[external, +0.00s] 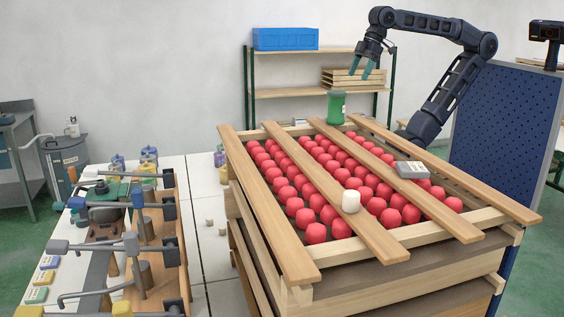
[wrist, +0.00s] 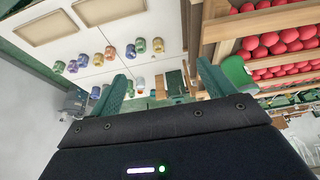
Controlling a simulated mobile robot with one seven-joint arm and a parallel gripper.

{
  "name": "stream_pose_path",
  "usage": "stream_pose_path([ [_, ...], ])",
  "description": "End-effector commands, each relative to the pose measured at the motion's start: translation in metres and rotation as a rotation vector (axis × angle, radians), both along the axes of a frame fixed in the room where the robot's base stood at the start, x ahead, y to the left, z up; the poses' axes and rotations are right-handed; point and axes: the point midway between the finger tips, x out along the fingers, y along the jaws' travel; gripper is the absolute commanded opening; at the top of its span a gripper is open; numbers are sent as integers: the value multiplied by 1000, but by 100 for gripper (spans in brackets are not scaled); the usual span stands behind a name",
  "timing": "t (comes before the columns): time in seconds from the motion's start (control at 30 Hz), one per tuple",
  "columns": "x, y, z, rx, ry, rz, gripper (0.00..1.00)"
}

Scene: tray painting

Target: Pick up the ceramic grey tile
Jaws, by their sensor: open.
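The grey tile (external: 411,170) is a small flat block. It lies on a wooden slat at the right of the red-filled crate, in the external view. I cannot make it out in the wrist view. My gripper (external: 372,70) is open and empty, raised high above the far end of the crate, well above and behind the tile. Its two green fingers also show apart in the wrist view (wrist: 162,78).
A green can (external: 336,107) stands at the crate's far end; it also shows beside my right finger in the wrist view (wrist: 236,72). The wooden crate (external: 395,268) holds many red balls. A tool bench (external: 105,255) is at left.

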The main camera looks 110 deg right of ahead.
Motion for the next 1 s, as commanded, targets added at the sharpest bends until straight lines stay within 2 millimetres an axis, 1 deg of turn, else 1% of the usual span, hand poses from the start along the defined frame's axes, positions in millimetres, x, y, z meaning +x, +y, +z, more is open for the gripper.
stream_pose_path([
  [0.03,1,0,20,0,-4,0,82],
  [0.1,1,0,44,0,-4,0,82],
  [0.17,2,0,64,-1,-2,2,82],
  [0.23,15,10,65,-9,17,42,82],
  [0.37,35,27,76,-23,36,104,82],
  [0.47,54,44,85,-35,56,162,82],
  [0.57,75,66,95,-51,76,229,82],
  [0.77,118,123,111,-83,121,381,82],
  [0.87,137,156,115,-99,144,455,82],
  [0.9,144,169,117,-105,152,486,82],
  [0.97,154,191,118,-115,165,533,82],
  [1.0,160,205,119,-122,174,563,82],
])
